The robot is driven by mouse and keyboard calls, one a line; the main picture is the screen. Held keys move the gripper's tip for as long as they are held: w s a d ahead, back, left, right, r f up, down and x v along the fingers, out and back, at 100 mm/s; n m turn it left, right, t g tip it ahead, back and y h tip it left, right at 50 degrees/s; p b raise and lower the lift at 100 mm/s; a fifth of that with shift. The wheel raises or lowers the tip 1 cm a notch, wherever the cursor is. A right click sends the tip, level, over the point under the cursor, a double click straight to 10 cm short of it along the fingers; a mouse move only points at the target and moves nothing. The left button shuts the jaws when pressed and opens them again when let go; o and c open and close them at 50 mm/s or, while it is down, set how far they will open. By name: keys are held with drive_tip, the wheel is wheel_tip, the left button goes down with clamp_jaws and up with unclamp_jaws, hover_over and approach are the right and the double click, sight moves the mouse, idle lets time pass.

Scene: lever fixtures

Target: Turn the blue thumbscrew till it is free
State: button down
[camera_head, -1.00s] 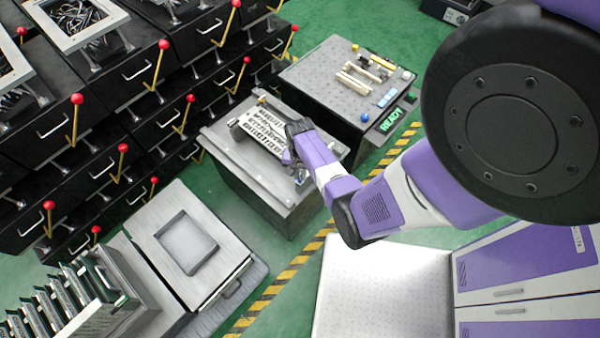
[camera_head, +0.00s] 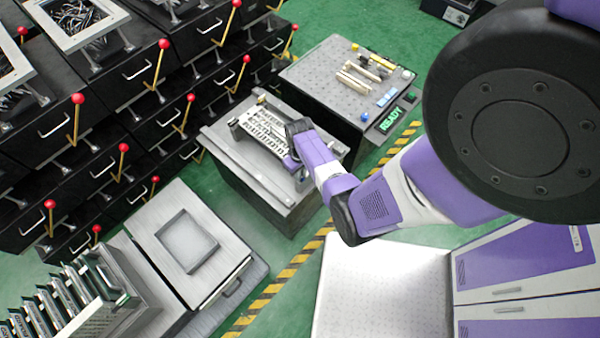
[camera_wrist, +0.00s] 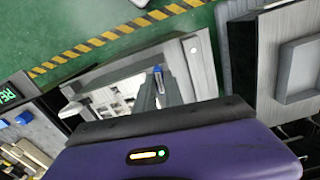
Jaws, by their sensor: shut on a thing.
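A fixture with a pale slotted plate (camera_head: 262,130) stands on a grey metal-topped bench (camera_head: 235,165) in the head view. My gripper (camera_wrist: 160,88) reaches down at the fixture's right end, and my wrist hides much of that end in the head view. In the wrist view the fingers are close together on a small blue part (camera_wrist: 157,72), which looks like the blue thumbscrew. The fingers cover most of it, so its thread and seat are hidden. The pale plate also shows left of the fingers in the wrist view (camera_wrist: 115,100).
Black drawers with red-knobbed levers (camera_head: 163,44) fill the left. A shallow grey tray (camera_head: 187,242) lies at lower left. Green floor separates the benches.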

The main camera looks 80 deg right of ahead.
drive_tip(key=shift+n, duration=0.5)
drive_tip(key=c, duration=1.4)
unclamp_jaws()
drive_tip(key=shift+c, duration=0.2)
drive_tip(key=shift+r+p, duration=0.4)
drive_tip(key=shift+r, duration=3.55)
